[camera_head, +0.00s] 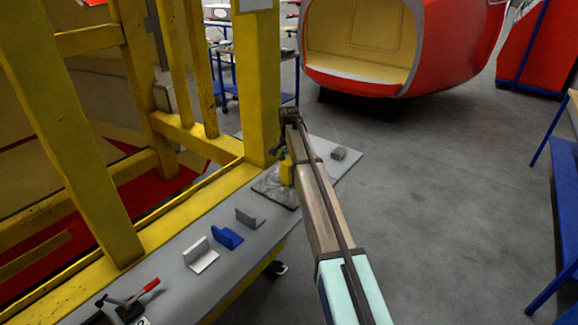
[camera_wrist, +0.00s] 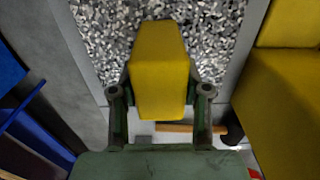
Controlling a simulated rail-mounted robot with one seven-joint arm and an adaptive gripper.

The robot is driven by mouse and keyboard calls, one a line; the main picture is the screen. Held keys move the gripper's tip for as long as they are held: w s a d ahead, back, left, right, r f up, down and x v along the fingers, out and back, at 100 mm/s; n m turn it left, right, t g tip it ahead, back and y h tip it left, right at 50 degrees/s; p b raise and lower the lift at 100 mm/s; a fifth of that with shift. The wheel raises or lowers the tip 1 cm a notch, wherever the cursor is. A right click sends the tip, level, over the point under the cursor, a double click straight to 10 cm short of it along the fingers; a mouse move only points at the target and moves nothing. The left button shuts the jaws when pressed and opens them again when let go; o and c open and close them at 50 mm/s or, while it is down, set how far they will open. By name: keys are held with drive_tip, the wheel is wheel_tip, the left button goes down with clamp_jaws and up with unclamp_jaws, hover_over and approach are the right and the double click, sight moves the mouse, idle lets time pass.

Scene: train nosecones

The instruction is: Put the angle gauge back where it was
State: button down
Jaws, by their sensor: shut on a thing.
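My gripper (camera_wrist: 160,88) is shut on a yellow angle gauge (camera_wrist: 160,52), with one finger on each side of it. The gauge looks like a solid yellow piece from above. In the head view the yellow gauge (camera_head: 287,171) hangs below my wrist, over a speckled grey patch (camera_head: 270,188) on the bench. That patch also fills the upper middle of the wrist view (camera_wrist: 100,40). I cannot tell whether the gauge touches it.
The grey bench (camera_head: 175,270) runs beside a yellow frame, whose post (camera_head: 257,90) rises close to my gripper. A red-handled tool (camera_head: 133,300) lies at the near end. A wooden-handled tool (camera_wrist: 185,127) shows below my gripper.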

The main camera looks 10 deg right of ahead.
drive_tip(key=shift+f, duration=0.1)
drive_tip(key=c, duration=0.6)
unclamp_jaws()
drive_tip(key=shift+o, duration=0.2)
wheel_tip(320, 180, up, 12)
drive_tip(key=b, duration=0.3)
drive_tip(key=shift+r+b, duration=0.2)
drive_tip(key=shift+b, duration=0.1)
